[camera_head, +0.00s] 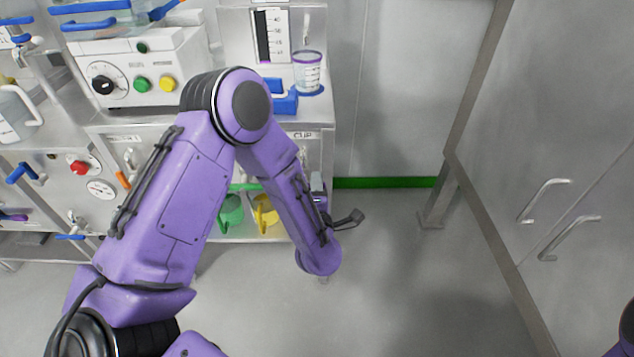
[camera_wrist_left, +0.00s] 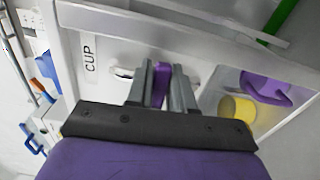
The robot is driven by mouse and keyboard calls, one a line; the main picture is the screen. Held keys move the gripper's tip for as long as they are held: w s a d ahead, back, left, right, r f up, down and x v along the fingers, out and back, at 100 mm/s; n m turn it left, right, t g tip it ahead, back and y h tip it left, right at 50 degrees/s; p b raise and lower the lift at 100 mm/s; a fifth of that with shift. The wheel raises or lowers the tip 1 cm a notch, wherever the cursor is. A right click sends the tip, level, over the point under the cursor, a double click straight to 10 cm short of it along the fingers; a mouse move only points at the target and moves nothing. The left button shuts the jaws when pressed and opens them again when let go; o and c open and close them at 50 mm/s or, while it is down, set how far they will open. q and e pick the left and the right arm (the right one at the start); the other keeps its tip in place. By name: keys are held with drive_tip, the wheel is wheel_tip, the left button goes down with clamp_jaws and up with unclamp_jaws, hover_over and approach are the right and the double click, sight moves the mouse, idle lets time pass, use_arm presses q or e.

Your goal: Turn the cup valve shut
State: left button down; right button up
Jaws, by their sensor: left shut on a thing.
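The cup valve's purple handle (camera_wrist_left: 161,84) shows in the left wrist view, on a grey metal panel beside the CUP label (camera_wrist_left: 90,54). My left gripper (camera_wrist_left: 163,72) is shut on this handle, with one grey finger on each side. A metal pipe end (camera_wrist_left: 122,72) shows just left of the fingers. In the head view the CUP label (camera_head: 303,135) is on the bench front, and my left gripper (camera_head: 317,184) is mostly hidden behind my purple forearm, as is the valve. A clear graduated cup (camera_head: 307,74) with a purple rim stands on the bench top. My right gripper is out of view.
Green (camera_head: 231,212) and yellow (camera_head: 265,212) vessels stand on the low shelf. Left along the bench are a red knob (camera_head: 80,168) and blue-handled valves (camera_head: 22,173). A steel cabinet (camera_head: 570,180) stands at right. The floor (camera_head: 390,285) between is clear.

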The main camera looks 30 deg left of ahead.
use_arm(q)
drive_tip(key=shift+f+m, duration=0.15)
drive_tip(key=shift+m, duration=0.35)
drive_tip(key=c, duration=1.1)
unclamp_jaws()
drive_tip(key=shift+d, duration=0.1)
drive_tip(key=v, duration=1)
drive_tip(key=shift+s, duration=0.25)
